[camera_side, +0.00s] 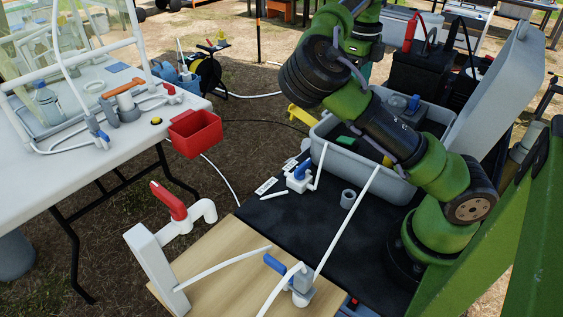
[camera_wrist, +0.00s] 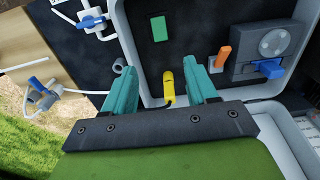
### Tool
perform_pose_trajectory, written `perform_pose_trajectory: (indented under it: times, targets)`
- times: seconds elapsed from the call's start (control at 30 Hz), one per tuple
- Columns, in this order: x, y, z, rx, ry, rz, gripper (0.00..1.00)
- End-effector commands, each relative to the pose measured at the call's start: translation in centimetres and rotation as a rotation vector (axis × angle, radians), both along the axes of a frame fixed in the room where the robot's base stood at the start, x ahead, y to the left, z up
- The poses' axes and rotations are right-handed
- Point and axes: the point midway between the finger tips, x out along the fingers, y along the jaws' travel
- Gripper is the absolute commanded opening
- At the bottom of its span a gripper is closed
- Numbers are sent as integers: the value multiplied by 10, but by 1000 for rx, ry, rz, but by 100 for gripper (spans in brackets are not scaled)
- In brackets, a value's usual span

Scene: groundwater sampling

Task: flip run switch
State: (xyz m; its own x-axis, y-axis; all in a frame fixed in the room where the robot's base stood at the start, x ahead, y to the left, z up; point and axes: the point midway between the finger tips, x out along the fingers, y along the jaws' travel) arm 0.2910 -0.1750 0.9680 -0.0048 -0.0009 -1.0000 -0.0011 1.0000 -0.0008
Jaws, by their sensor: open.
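My gripper (camera_wrist: 163,66) shows in the wrist view with its two teal fingers well apart and nothing held between them. It is over the near side of an open grey case (camera_wrist: 147,72), which also shows in the side view (camera_side: 395,188). Inside the case, to the right of the fingers, are an orange upright part (camera_wrist: 223,57) and a grey panel (camera_wrist: 244,56) with a round dial and a blue lever (camera_wrist: 267,68). I cannot tell which part is the run switch. I do not make out the gripper's fingers in the side view.
A yellow piece (camera_wrist: 170,84) with a black cable shows between the fingers. A green block (camera_wrist: 159,28) lies in the case. The grey lid (camera_side: 500,95) stands raised.

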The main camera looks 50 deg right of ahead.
Motion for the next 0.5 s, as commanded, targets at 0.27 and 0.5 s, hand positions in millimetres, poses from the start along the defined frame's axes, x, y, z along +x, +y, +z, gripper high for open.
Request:
perform_pose_trajectory:
  times: [0.27,0.5]
  targets:
    - [0,0,22,0,1,0,57]
    - [0,0,22,1,1,0,57]
